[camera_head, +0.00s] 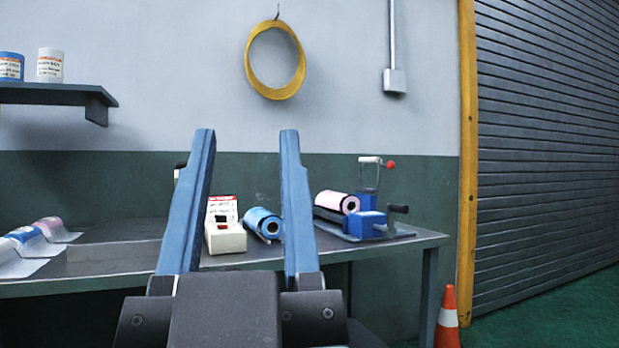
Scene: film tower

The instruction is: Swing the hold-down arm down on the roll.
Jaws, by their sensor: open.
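A blue and grey film machine (365,225) stands at the right end of the workbench. A pink roll (337,203) with a dark core lies in it, its end facing me. The hold-down arm (370,172) appears to be the pale frame with a red knob (391,165); it stands upright behind and to the right of the roll, apart from it. My gripper (247,140) is open and empty in front of the bench, its two blue fingers pointing up and away. The machine is to the right of my right finger.
On the workbench (120,262) are a white box (225,236), a blue roll (263,223) and, at far left, rolls with loose film (45,238). A black-handled crank (398,208) sticks out right of the machine. A traffic cone (448,318) stands by the bench's right end.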

